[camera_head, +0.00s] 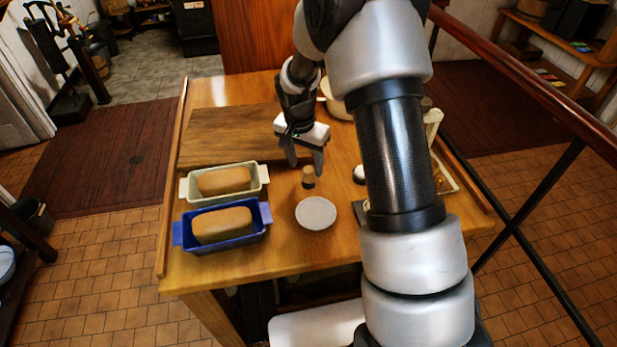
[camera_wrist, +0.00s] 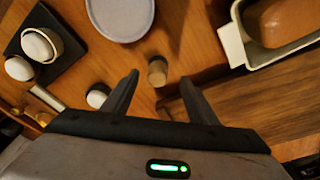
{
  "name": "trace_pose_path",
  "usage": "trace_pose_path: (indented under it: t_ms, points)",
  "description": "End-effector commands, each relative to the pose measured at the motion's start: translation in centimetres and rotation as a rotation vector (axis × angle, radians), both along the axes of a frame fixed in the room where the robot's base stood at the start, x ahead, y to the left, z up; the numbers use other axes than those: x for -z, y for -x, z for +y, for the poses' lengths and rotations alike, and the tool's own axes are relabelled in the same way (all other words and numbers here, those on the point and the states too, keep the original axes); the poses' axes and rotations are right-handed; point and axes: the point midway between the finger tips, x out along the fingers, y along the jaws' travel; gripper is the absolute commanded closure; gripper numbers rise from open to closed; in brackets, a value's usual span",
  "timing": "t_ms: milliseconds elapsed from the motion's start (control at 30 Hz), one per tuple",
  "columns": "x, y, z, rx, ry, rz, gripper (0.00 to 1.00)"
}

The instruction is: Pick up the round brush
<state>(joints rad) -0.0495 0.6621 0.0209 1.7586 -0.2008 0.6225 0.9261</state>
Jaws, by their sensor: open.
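A small upright tan cylinder with a dark lower part, which looks like the round brush (camera_head: 308,175), stands on the wooden table (camera_head: 260,274) behind a pale round plate (camera_head: 316,213). In the wrist view the brush (camera_wrist: 157,66) shows just beyond and between my fingertips. My gripper (camera_head: 305,165) points down, open and empty, close behind and above the brush. The fingers (camera_wrist: 160,77) are spread to either side of it in the wrist view, with no visible contact.
A cream loaf tin (camera_head: 184,191) and a blue loaf tin (camera_head: 178,234), each with a loaf, stand at left. A cutting board (camera_head: 225,135) lies behind. A dark tray (camera_wrist: 66,75) with white cups and a white round item (camera_wrist: 98,96) are nearby. My arm hides part of the table's right side.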

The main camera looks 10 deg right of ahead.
Motion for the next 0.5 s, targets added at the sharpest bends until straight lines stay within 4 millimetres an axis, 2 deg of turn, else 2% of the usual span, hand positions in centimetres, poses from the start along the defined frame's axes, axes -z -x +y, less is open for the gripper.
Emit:
trace_pose_path:
  t_ms: [167, 400, 500]
  points:
    - [1.0, -0.1, -0.2, 0.0, 0.0, 0.001, 0.47]
    - [4.5, -0.2, -0.8, -0.001, 0.001, 0.004, 0.47]
    - [5.4, -0.4, -0.9, 0.0, 0.0, 0.001, 0.47]
